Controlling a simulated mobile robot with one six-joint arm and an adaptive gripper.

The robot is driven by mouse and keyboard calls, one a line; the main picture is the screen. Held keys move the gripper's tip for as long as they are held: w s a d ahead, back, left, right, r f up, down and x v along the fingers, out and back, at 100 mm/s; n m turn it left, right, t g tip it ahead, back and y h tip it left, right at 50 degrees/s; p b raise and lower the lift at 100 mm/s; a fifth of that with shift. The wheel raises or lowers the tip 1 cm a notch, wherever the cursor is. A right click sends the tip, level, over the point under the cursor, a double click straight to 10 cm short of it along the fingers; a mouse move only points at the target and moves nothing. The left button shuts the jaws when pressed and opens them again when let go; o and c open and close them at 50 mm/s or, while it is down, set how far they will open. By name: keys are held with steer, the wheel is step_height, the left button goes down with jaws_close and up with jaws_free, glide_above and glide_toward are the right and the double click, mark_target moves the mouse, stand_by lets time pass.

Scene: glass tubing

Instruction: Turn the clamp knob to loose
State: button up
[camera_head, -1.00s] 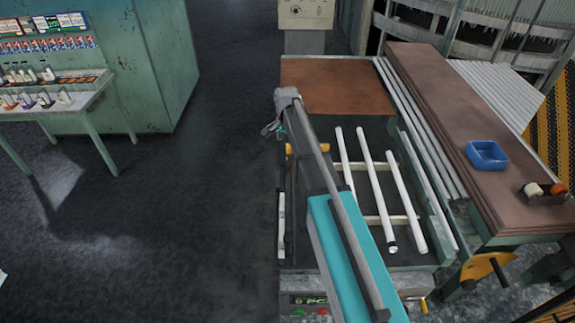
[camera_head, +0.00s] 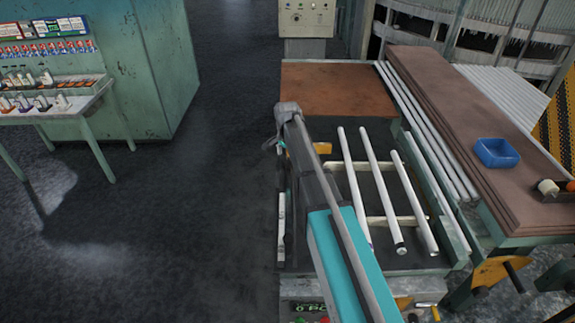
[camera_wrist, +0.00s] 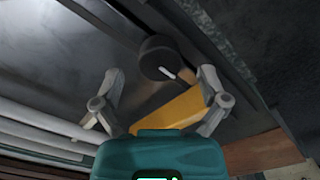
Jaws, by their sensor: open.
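The clamp knob (camera_wrist: 157,57) is a dark round disc with a short white mark on its face, in the upper middle of the wrist view. A yellow clamp part (camera_wrist: 172,112) lies just below it; a yellow block also shows beside my arm in the head view (camera_head: 322,148). My gripper (camera_wrist: 160,77) is open and empty, its two grey fingers spread to either side of the knob in the picture. I cannot tell the gap in depth. In the head view my arm hides the knob, and the gripper's end (camera_head: 270,142) shows only in part.
White glass tubes (camera_head: 380,185) lie on the rack to the right of my arm. A brown bench (camera_head: 455,115) beyond holds a blue bin (camera_head: 497,153). A table with small bottles (camera_head: 45,105) stands at the far left. The dark floor between is clear.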

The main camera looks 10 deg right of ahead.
steer(key=shift+f+b, duration=0.6)
steer(key=shift+f, duration=0.3)
steer(key=c, duration=1.1)
